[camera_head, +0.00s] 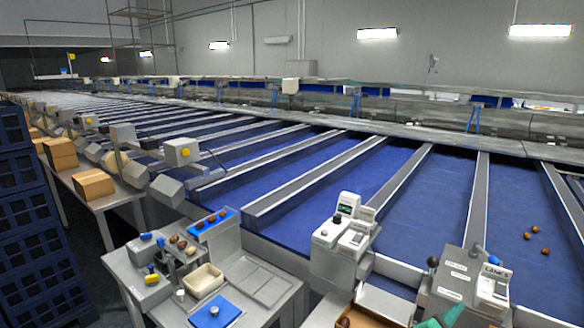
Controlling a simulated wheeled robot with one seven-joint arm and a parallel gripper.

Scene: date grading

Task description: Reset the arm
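My arm and my gripper do not show in the head view. A small teal-green object (446,317) pokes in at the bottom edge, right of centre; most of it is cut off and I cannot tell what it is.
A metal table (265,283) at lower centre holds a blue tray (226,217) with dates, a cream bin (203,281) and a blue pad (214,313). Control boxes (343,240) stand to the right. Blue conveyor lanes (420,215) fill the middle. Dark crates (28,215) are stacked at left.

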